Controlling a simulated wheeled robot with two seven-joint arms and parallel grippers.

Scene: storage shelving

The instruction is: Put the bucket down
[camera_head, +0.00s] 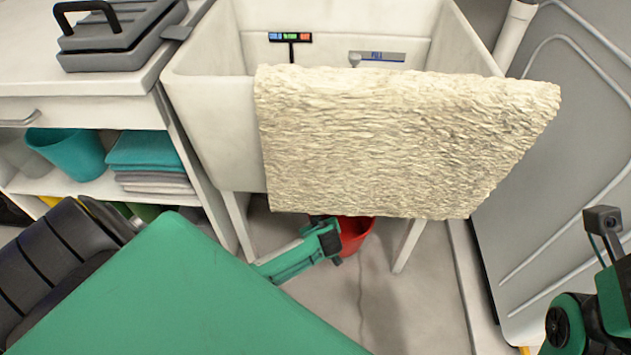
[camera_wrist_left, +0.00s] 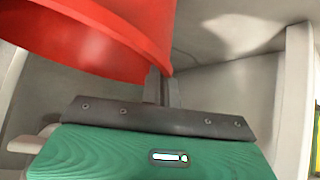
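The red bucket (camera_head: 355,232) shows under the sink in the head view, partly hidden by the towel and my left gripper. It fills the upper left of the left wrist view (camera_wrist_left: 110,32), tilted in that picture. My left gripper (camera_head: 328,236) is at the bucket's left side. In the left wrist view its narrow fingers (camera_wrist_left: 162,86) are close together on the bucket's edge, and they look shut on it. I cannot tell whether the bucket touches the floor (camera_head: 385,310). Part of my right arm shows at the right edge, but its fingers are not visible.
A white sink (camera_head: 210,110) stands on legs above the bucket, with a cream towel (camera_head: 400,140) over its front. A shelf unit (camera_head: 90,185) with a teal bucket (camera_head: 70,150) and folded cloths (camera_head: 150,160) is left. A grey panel (camera_head: 560,170) stands right.

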